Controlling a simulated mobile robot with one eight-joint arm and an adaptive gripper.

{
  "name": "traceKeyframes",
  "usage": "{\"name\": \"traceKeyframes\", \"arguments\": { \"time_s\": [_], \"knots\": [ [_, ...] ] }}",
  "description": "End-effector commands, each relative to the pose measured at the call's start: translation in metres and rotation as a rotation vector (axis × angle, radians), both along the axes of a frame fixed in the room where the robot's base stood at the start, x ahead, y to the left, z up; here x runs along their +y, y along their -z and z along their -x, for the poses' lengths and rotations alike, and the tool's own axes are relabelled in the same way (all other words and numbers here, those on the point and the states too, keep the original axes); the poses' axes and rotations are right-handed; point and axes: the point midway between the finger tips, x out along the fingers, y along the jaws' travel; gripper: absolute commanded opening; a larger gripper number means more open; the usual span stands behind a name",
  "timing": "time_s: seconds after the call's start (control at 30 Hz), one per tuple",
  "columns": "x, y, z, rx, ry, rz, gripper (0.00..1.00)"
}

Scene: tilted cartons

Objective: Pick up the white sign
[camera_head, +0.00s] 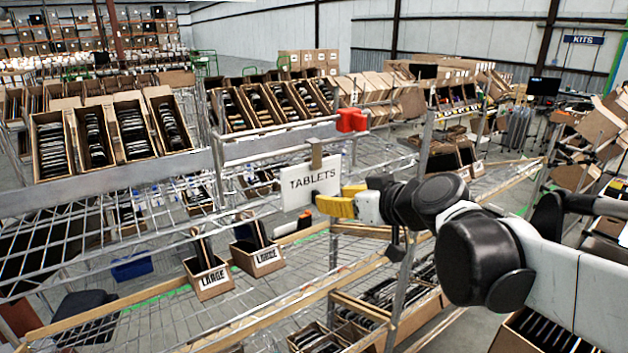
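The white sign (306,184) reads "TABLETS" and faces the camera at the middle of the view. It is upright and slightly tilted, just below the front rail of the wire shelving. A brown strip (316,155) shows at its top edge. My gripper (333,202) has yellow fingers and reaches in from the right. The fingers are at the lower right edge of the sign, and one finger overlaps that edge in the picture. I cannot tell whether they touch the sign or are closed on it.
Wire shelving (95,198) fills the left and middle. Tilted cartons (130,130) of dark items stand on its upper level. A red part (351,120) sits on the rail near the sign. Two cartons labelled "LARGE" (208,279) stand lower down. A metal post (408,250) rises near my arm.

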Motion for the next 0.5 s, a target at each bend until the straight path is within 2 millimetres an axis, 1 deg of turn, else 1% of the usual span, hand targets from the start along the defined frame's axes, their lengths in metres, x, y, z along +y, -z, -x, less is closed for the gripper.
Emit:
{"name": "traceKeyframes", "arguments": {
  "time_s": [0.03, 0.23, 0.5],
  "knots": [
    [0.004, 0.002, -0.005, 0.0, -0.001, 0.0, 0.38],
    [0.011, 0.009, -0.016, 0.001, -0.001, 0.001, 0.38],
    [0.029, 0.025, -0.044, 0.001, -0.001, 0.0, 0.38]
  ]
}}
